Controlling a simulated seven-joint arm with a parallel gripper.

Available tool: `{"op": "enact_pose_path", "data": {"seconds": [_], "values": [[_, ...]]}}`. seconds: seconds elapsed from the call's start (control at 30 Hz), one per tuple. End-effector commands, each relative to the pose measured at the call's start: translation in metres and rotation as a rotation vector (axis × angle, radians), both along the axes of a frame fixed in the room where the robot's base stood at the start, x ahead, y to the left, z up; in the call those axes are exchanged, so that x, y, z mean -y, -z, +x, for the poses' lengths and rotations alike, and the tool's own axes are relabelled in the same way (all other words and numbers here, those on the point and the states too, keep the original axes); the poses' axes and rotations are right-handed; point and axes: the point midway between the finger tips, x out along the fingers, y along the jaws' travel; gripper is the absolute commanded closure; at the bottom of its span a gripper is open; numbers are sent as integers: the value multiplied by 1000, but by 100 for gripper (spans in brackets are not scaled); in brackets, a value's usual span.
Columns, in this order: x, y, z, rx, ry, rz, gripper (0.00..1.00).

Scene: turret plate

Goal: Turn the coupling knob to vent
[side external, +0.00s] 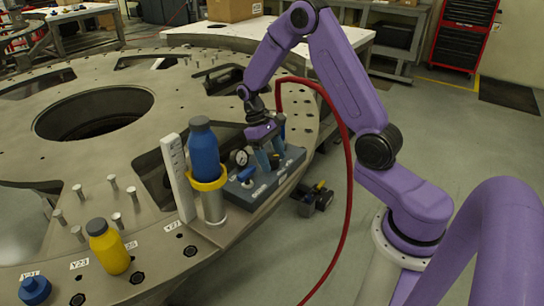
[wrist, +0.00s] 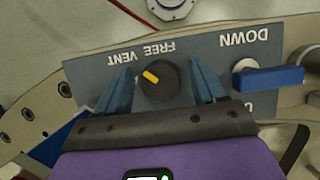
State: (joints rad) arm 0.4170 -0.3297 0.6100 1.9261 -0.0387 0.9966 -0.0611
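The coupling knob (wrist: 166,91) is round and black with a yellow pointer mark, on a grey panel (wrist: 85,75). In the wrist view its pointer is toward the upper left, between the upside-down VENT and FREE labels. My gripper (wrist: 161,68) is open, with one blue finger on each side of the knob and a visible gap at both sides. In the side view my gripper (side external: 269,160) is low over the panel (side external: 262,190). The knob cannot be made out there.
A blue lever (wrist: 268,80) is right of the knob by the DOWN label. In the side view, a pressure gauge (side external: 240,157), a blue bottle (side external: 204,150) in a yellow-ringed holder and a white upright strip (side external: 178,178) stand left of my gripper.

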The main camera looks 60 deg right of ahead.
Motion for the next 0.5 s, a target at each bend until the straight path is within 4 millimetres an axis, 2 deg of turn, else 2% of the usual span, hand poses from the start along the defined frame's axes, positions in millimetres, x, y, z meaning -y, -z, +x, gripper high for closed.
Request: {"op": "enact_pose_path", "data": {"seconds": [0.17, 0.27, 0.5], "values": [[0, -2, 1, 1, 0, 0, 31], [0, -10, 5, 3, 0, 0, 31], [0, -52, 23, 6, 0, 0, 31]]}}
